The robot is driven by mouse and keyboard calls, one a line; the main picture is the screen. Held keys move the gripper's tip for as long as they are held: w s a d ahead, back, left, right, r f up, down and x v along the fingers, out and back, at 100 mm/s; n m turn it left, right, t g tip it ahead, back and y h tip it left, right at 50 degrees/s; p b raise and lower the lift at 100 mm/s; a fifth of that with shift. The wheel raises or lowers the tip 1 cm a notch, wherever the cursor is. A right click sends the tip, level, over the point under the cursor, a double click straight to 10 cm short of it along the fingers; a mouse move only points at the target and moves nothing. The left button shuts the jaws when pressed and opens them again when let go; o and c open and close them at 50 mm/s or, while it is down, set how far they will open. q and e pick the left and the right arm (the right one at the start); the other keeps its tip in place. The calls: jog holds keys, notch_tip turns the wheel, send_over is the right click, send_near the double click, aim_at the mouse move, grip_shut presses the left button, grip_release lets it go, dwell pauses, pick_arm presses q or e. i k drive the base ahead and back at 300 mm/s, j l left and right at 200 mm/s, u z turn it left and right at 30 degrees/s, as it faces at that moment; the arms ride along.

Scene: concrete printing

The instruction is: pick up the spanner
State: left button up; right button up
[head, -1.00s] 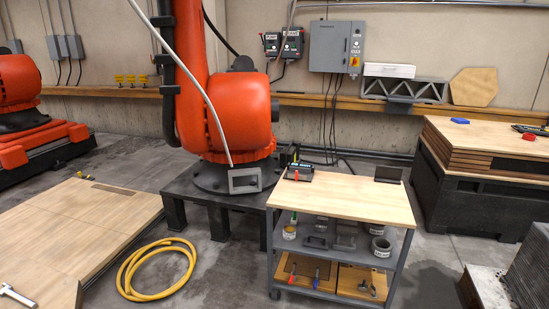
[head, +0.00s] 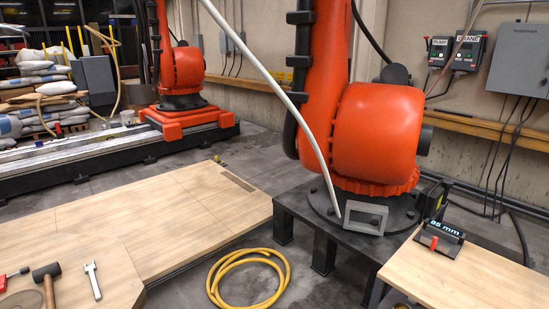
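A silver spanner (head: 93,281) lies on the light wooden surface at the lower left of the head view. Its jaw end points away from me. A mallet (head: 46,284) with a dark head and wooden handle lies just left of it, apart from it. Neither of my grippers shows in the head view.
A red-handled tool (head: 12,277) lies at the left edge. A coiled yellow hose (head: 247,262) lies on the floor right of the wooden platform (head: 150,215). An orange robot arm (head: 375,135) stands on a dark pedestal. A wooden-topped cart (head: 470,275) is at the lower right.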

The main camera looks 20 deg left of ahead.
aim_at(90, 269)
jog(key=i+j+u, duration=0.2)
jog(key=i+u, duration=1)
jog(key=i+l+u, duration=0.15)
jog(key=i+u, duration=0.25)
jog(key=i+l+u, duration=0.25)
jog(key=u, duration=0.2)
jog(key=i+l+u, duration=0.65)
jog(key=i+j, duration=0.05)
jog(key=i, duration=0.05)
